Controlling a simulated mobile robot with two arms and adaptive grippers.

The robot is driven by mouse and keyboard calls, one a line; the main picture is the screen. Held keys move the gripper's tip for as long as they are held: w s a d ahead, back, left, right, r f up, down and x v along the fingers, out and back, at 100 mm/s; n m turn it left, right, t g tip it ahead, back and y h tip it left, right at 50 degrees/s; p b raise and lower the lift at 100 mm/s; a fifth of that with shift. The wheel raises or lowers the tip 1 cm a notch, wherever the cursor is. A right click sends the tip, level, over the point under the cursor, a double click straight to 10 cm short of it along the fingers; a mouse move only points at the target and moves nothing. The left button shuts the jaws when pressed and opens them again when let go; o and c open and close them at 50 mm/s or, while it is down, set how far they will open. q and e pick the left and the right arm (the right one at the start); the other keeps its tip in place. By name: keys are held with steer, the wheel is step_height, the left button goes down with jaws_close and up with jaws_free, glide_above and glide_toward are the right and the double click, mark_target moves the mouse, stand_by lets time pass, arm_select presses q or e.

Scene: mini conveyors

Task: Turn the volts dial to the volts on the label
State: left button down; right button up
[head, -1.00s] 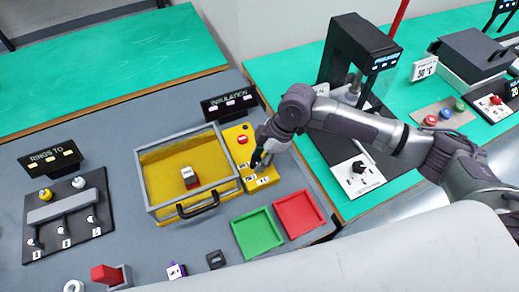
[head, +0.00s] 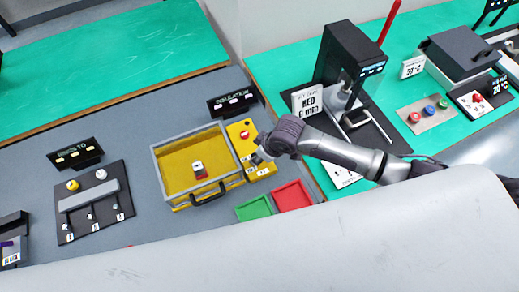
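A yellow control panel (head: 238,130) with a red button (head: 245,134) stands beside the yellow tray. Small white labels (head: 263,172) lie along its near end. My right gripper (head: 258,160) comes in from the right and is down at the near part of this panel. It covers what lies there, so I cannot make out the dial or its pointer, nor whether the fingers are closed. A small block with a white label (head: 199,168) sits in the yellow tray (head: 170,160); its writing is too small to read. My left gripper is not in view.
A sign headed INSULATION (head: 232,103) stands behind the panel. A green tray (head: 254,208) and a red tray (head: 291,196) lie in front. A black machine (head: 350,62) stands to the right.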

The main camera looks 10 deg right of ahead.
stand_by(0.3)
steer(key=o, duration=1.1)
steer(key=shift+o, duration=0.2)
steer(key=shift+r, duration=0.1)
steer(key=v, duration=1.2)
steer(key=shift+s, duration=0.1)
